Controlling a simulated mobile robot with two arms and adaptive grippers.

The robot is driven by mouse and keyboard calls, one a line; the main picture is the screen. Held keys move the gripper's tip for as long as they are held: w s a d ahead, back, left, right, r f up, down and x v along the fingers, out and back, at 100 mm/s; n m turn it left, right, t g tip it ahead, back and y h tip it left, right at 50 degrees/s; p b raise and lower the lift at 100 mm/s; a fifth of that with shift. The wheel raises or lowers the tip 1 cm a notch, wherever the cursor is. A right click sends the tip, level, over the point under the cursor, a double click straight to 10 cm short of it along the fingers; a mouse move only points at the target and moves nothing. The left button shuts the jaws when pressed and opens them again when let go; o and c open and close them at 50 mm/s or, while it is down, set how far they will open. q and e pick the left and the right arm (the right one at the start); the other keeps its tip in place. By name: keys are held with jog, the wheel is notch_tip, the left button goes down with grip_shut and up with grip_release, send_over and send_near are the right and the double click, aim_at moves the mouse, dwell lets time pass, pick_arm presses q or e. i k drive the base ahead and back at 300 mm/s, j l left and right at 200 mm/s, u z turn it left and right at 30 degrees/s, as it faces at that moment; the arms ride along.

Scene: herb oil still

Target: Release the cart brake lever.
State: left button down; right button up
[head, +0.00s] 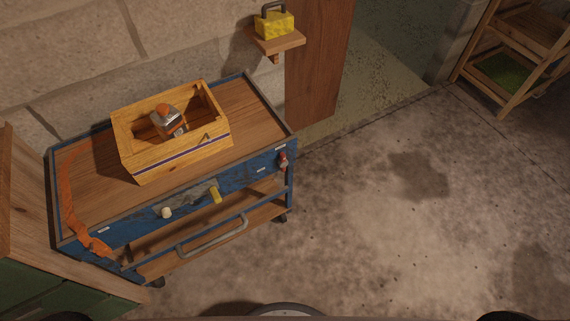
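A blue cart (278,160) with a wooden top stands against the block wall at the left. Small pale labels sit on the rail, too small to read, so I cannot tell for certain which control is the brake lever. A grey bar handle (212,236) shows below the rail. Neither of my grippers is in view.
A wooden crate (185,158) on the cart holds an orange-capped object (168,119). An orange strap (68,195) lies along the cart's left end. A yellow block with a handle (274,24) sits on a wall shelf. A wooden cabinet stands close left; floor (400,230) at right is clear.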

aim_at(281, 162)
jog(key=k+l, duration=0.1)
jog(key=l, duration=2)
